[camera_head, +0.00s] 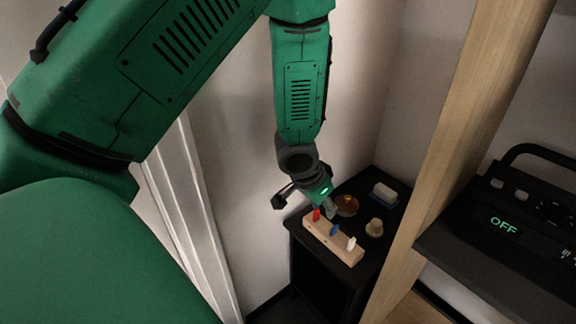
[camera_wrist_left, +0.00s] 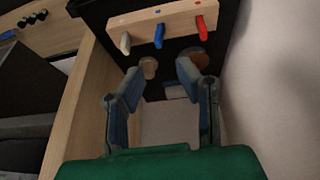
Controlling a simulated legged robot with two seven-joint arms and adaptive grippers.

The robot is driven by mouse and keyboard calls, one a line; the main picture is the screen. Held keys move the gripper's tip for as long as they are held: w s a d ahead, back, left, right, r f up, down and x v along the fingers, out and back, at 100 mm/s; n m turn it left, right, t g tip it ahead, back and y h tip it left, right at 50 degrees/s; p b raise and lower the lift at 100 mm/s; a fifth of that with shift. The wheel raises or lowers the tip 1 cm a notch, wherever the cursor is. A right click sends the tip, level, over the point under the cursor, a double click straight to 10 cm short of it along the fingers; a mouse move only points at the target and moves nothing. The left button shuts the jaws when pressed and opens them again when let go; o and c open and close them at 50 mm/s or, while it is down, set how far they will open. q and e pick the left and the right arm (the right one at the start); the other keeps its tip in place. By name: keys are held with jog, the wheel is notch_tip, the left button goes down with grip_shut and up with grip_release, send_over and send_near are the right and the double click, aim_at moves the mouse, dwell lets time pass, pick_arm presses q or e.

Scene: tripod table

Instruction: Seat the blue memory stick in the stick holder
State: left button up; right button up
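The stick holder (camera_head: 345,247) is a pale wooden block on a small black table. A red stick, the blue memory stick (camera_head: 335,230) and a white stick stand up from it in a row, blue in the middle. The left wrist view also shows the holder (camera_wrist_left: 142,27) and the blue stick (camera_wrist_left: 158,36); how deep it sits I cannot tell. My left gripper (camera_head: 329,208) is just behind the holder's row of sticks. In the left wrist view its fingers (camera_wrist_left: 160,75) are apart with nothing between them. My right gripper is out of view.
Behind the holder on the black table (camera_head: 347,277) are an amber round dish (camera_head: 347,205), a pale knob-like piece (camera_head: 374,228) and a blue-and-white block (camera_head: 384,195). A wooden post (camera_head: 460,130) and a black device reading OFF (camera_head: 505,226) stand to the right.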

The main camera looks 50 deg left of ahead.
pick_arm(q)
jog(key=s+d+f+g, duration=0.1)
jog(key=s+f, duration=0.3)
jog(key=s, duration=0.4)
jog(key=s+d+f+g, duration=0.1)
jog(key=s+f, duration=0.4)
jog(key=s, duration=0.3)
jog(key=s+d+f+g+y, duration=0.1)
jog(key=s+d+f, duration=0.1)
jog(key=s+f, duration=0.3)
jog(key=s, duration=0.4)
jog(key=shift+g, duration=0.4)
